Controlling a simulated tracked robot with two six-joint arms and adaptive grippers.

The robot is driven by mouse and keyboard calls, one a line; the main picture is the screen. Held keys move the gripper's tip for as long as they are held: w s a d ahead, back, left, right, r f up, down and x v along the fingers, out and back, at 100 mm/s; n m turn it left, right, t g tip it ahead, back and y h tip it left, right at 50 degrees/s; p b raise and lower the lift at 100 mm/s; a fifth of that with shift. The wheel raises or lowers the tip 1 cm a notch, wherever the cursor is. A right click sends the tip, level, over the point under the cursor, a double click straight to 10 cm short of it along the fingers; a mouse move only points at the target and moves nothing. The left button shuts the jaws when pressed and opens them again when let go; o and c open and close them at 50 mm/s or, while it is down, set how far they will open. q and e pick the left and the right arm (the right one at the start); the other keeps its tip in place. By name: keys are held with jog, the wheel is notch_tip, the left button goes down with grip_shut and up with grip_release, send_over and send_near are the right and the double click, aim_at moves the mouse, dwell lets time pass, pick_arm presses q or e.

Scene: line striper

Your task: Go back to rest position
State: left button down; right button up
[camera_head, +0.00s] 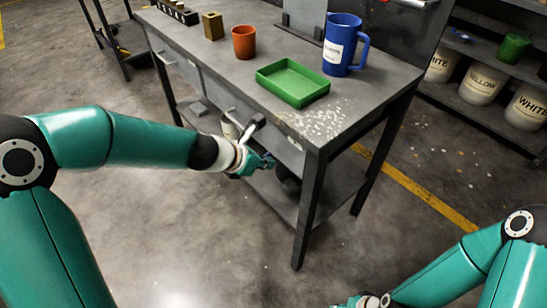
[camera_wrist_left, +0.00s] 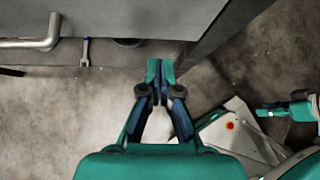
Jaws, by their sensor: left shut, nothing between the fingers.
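My left gripper (camera_head: 264,163) hangs in front of the grey workbench (camera_head: 215,62), below its top, close to the drawer front. In the left wrist view the left gripper (camera_wrist_left: 160,72) has its fingertips together with nothing between them. The bench edge and a metal drawer handle (camera_wrist_left: 38,42) show beyond it there. My right gripper (camera_head: 352,303) is cut off by the bottom edge of the head view, low over the floor; whether it is open or shut cannot be told.
On the bench stand a green tray (camera_head: 293,87), a blue mug (camera_head: 352,40), an orange cup (camera_head: 244,43) and a brass block (camera_head: 212,26). A shelf with white buckets (camera_head: 482,84) stands at the right. The floor (camera_head: 150,230) between my arms is clear.

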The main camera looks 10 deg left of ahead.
pick_arm(q)
jog(key=p+v, duration=0.4)
jog(key=v, duration=0.5)
jog(key=s+d+f+m+g+p, duration=0.3)
jog(key=s+f+m+p, duration=0.2)
jog(key=s+f+m, duration=0.4)
jog(key=s+d+f+m+g+y+p, duration=0.1)
jog(key=s+f+m+p, duration=0.4)
jog(key=m, duration=1.3)
jog(key=s+d+f+g, duration=0.1)
jog(key=s+f+g, duration=0.1)
jog(key=s+f, duration=0.2)
jog(key=shift+s+d+f+g, duration=0.2)
jog(key=shift+d+f+g, duration=0.05)
jog(key=shift+d+g, duration=0.15)
